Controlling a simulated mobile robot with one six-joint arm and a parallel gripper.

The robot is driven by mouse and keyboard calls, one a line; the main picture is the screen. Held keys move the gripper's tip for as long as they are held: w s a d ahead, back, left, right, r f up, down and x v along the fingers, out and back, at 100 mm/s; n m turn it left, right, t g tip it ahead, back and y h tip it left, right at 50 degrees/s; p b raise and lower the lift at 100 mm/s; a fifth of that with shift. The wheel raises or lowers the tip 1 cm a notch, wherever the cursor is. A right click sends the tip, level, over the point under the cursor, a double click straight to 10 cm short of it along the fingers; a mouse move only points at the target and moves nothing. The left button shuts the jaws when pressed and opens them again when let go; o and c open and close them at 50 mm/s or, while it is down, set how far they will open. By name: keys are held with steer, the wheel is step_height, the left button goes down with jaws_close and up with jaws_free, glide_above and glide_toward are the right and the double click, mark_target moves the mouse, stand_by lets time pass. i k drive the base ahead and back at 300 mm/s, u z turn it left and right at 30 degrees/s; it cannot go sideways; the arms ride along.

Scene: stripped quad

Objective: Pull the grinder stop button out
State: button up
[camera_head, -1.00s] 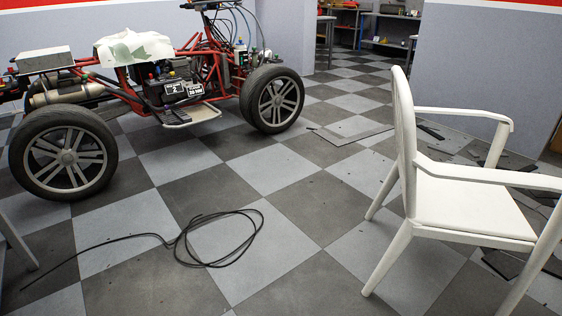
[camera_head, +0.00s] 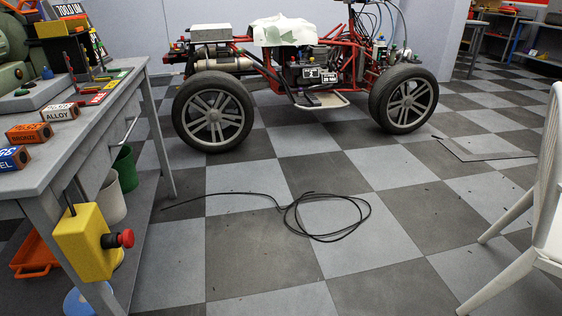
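A yellow box (camera_head: 82,243) hangs at the front corner of a grey workbench (camera_head: 88,128) on the left. A red mushroom button (camera_head: 125,238) on a dark collar sticks out of the box's right side. Whether this button is pressed in or out is too small to tell. A green machine (camera_head: 15,50) is partly cut off at the top left, on the bench. My gripper is not in view.
A black cable (camera_head: 318,236) lies looped on the checkered floor. A stripped red quad frame (camera_head: 300,72) with large wheels stands behind. A white chair (camera_head: 540,215) is at the right. The floor between bench and chair is otherwise mostly clear.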

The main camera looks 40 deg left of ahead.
mark_target(128, 239)
steer(key=u, duration=3)
steer(key=i, duration=1)
steer(key=u, duration=0.05)
steer(key=k, duration=0.75)
steer(key=z, duration=0.15)
